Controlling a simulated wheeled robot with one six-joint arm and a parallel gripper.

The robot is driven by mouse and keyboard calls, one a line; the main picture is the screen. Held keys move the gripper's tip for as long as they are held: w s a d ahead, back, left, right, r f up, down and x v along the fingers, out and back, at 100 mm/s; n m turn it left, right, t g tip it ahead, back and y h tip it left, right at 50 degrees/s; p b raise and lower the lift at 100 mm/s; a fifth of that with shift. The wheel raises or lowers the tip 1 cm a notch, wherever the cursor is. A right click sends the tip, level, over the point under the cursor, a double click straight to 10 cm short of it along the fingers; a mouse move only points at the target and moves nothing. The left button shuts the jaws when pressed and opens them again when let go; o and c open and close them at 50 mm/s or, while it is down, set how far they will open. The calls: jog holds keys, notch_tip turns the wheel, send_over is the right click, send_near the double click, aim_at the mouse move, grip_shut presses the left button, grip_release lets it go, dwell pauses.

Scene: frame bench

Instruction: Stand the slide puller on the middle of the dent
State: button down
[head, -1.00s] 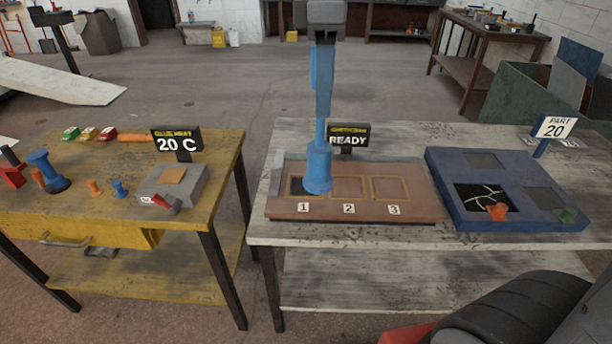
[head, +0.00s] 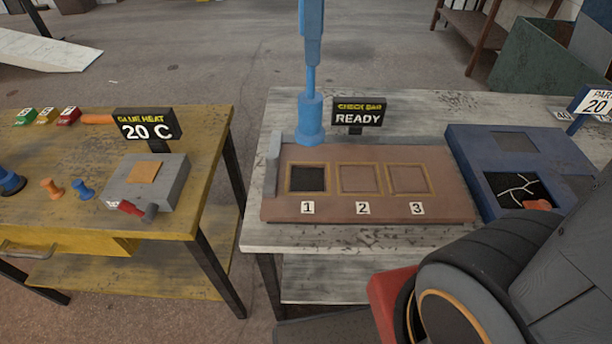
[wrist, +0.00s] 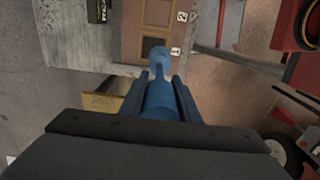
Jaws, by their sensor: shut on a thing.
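My gripper (wrist: 159,86) is shut on the blue slide puller (head: 310,115), which also shows in the wrist view (wrist: 158,62). In the head view the puller hangs upright, its wide lower end over the back left edge of the brown board (head: 450,212). I cannot tell whether it touches. Pocket 1 (head: 307,179) of the board is dark; pockets 2 and 3 are brown. I cannot pick out the dent for certain. A blue frame (head: 468,155) to the right holds a dark panel with pale cracks (head: 520,185).
A "READY" sign (head: 360,114) stands behind the board, close right of the puller. A grey upright block (head: 273,160) is at the board's left end. The yellow bench (head: 200,200) carries a grey heater (head: 172,178), small tabs and coloured blocks. A gap separates the benches.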

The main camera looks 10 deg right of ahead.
aim_at(309, 69)
jog(key=shift+w+f+b, duration=0.5)
jog(key=shift+f+b, duration=0.15)
jog(key=shift+f, duration=0.2)
jog(key=f+b, duration=0.1)
jog(key=w+f+b, duration=0.1)
jog(key=f+b, duration=0.2)
jog(key=f, duration=0.1)
jog(key=shift+w+b, duration=0.4)
jog(key=shift+f+p, duration=0.6)
jog(key=shift+f, duration=4.4)
jog(key=c, duration=1.3)
grip_release()
jog(key=shift+f, duration=0.1)
jog(key=shift+c, duration=0.2)
notch_tip(309, 69, up, 12)
jog(key=b, duration=0.1)
jog(key=shift+r+b, duration=0.2)
jog(key=shift+b, duration=0.1)
